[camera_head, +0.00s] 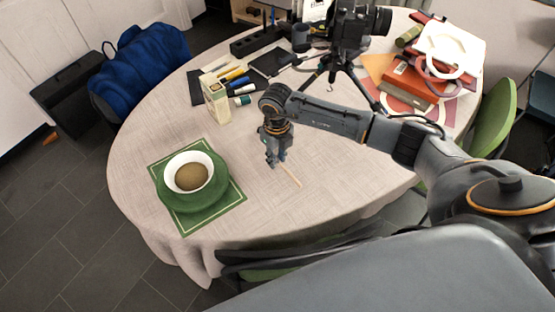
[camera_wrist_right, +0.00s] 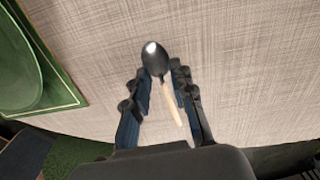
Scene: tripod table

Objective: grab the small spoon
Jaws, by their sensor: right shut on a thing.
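The small spoon shows in the right wrist view with a dark metal bowl (camera_wrist_right: 155,59) and a pale wooden handle (camera_wrist_right: 173,103). My right gripper (camera_wrist_right: 160,80) has its fingers on both sides of the spoon and is shut on it near where bowl and handle meet. In the head view my right gripper (camera_head: 272,160) points down at the table, and the spoon's pale handle (camera_head: 291,175) sticks out to its lower right. The spoon's bowl is hidden there by the gripper. Whether the spoon touches the cloth is hard to tell. My left gripper is not in view.
A white bowl (camera_head: 172,171) with brown contents sits on a green plate on a green mat (camera_head: 192,225), left of the gripper. A camera on a tripod (camera_head: 345,62), books (camera_head: 410,82) and a bag occupy the right back.

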